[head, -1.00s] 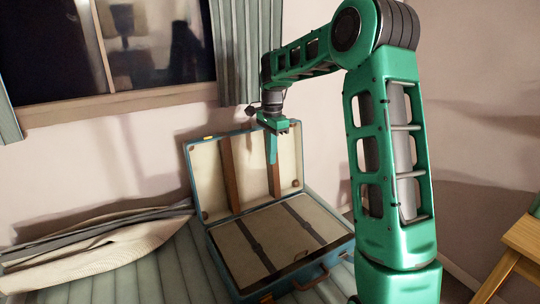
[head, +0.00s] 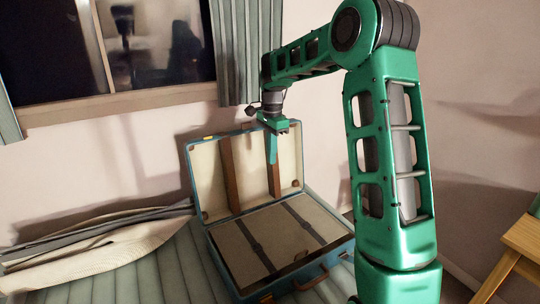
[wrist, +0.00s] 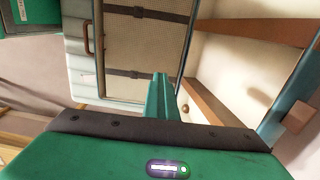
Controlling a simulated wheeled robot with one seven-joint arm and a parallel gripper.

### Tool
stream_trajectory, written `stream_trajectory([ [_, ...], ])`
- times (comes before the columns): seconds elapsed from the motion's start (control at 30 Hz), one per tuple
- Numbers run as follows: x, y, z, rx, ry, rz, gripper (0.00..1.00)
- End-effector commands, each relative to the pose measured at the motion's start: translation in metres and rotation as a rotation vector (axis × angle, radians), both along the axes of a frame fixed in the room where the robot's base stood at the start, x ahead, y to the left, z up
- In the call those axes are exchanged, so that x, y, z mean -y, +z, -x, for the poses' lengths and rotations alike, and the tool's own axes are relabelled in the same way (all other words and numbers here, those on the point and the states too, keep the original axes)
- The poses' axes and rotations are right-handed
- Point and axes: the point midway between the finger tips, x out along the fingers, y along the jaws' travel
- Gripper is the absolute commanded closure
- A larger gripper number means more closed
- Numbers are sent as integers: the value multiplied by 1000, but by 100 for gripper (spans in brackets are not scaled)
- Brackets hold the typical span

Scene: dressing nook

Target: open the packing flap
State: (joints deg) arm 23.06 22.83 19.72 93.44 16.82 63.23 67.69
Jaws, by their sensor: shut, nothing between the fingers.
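A blue suitcase (head: 221,271) stands with its lid (head: 205,177) raised. The packing flap (head: 279,238), a beige panel with two dark straps, lies flat over the base, closed. It also shows in the wrist view (wrist: 145,57), with the suitcase's brown handle (wrist: 87,38) beyond its edge. My gripper (head: 272,161) is shut and empty. It points down in front of the lid's inner side, above and apart from the flap. Its fingers (wrist: 160,82) also show in the wrist view.
The suitcase rests on a pale green ribbed bench (head: 165,272). Folded cloths (head: 100,245) lie to its left. The raised lid, with two brown bands (head: 229,170), stands close behind my gripper. A wooden table (head: 524,240) is at the right edge.

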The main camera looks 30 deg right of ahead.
Motion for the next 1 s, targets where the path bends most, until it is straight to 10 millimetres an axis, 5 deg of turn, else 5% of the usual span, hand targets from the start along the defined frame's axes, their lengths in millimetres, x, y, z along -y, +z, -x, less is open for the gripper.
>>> stream_trajectory([
  [0.37, -1, 0, 0, 0, 1, 0, 100],
  [0.5, -1, 0, 0, 0, 1, 0, 75],
  [0.83, -1, 3, 0, 0, 0, 0, 75],
  [1.0, -1, 23, -1, 3, 0, 1, 75],
])
